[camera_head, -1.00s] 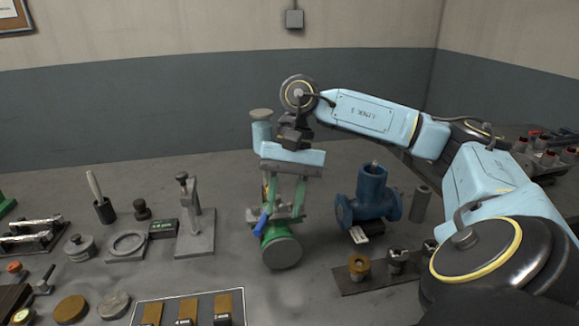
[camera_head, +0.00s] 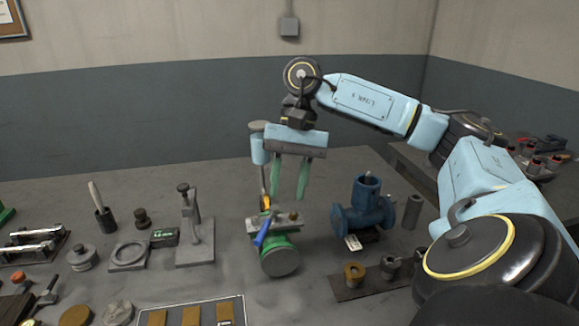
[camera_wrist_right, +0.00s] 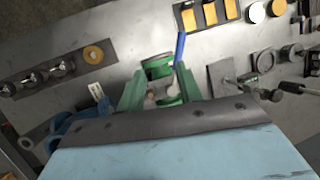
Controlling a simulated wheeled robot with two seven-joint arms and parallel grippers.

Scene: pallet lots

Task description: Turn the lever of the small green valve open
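The lever also shows in the right wrist view (camera_wrist_right: 180,47), beside one finger. My right gripper (camera_head: 287,196) points down above the valve, its two green fingers apart with nothing visible held between them. In the right wrist view the green valve body (camera_wrist_right: 158,69) shows between and beyond the fingers. My left gripper is not in view.
A larger blue valve (camera_head: 364,212) stands just right of the green one. A plate with metal fittings (camera_head: 349,291) lies in front of it. A grey stand (camera_head: 193,240) is to the left, and a tray with brown pieces (camera_head: 239,301) is at the front.

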